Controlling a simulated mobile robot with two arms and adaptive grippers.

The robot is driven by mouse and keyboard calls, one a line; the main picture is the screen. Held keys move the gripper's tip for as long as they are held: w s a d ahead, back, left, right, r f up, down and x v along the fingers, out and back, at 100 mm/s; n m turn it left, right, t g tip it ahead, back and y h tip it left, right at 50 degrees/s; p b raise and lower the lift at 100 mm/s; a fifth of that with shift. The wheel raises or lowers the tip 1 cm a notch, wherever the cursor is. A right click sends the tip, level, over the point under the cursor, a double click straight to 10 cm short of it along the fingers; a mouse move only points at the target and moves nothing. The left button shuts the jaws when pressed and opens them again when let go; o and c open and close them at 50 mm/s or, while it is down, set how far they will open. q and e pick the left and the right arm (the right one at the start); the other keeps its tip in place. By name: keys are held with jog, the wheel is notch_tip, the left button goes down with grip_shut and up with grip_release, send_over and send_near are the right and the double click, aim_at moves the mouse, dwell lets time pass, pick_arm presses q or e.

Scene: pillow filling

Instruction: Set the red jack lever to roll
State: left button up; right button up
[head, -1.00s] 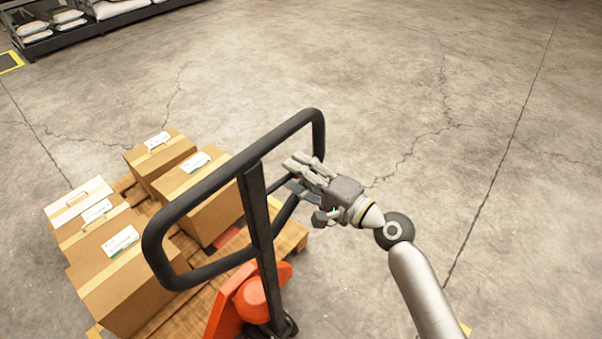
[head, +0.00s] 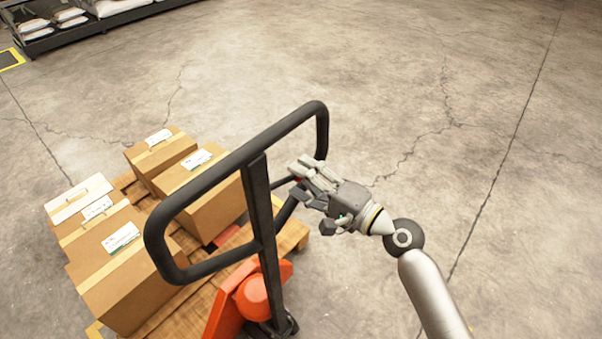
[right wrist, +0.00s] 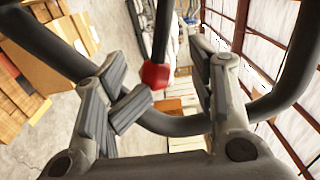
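The black looped handle (head: 190,197) of the orange pallet jack (head: 240,300) stands in the middle of the head view. The red lever (right wrist: 155,75) shows in the right wrist view as a red knob by a dark rod, between my spread fingers and apart from them as far as I can tell. My left gripper is not in view.
Several cardboard boxes (head: 120,270) sit on a wooden pallet (head: 290,237) left of and behind the handle. The handle's bars pass close around my right fingers. The concrete floor (head: 480,150) to the right is clear. A shelf with sacks (head: 60,38) stands far back left.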

jog(key=b+v, duration=0.2)
jog(key=v, duration=0.9)
jog(key=shift+d, duration=0.15)
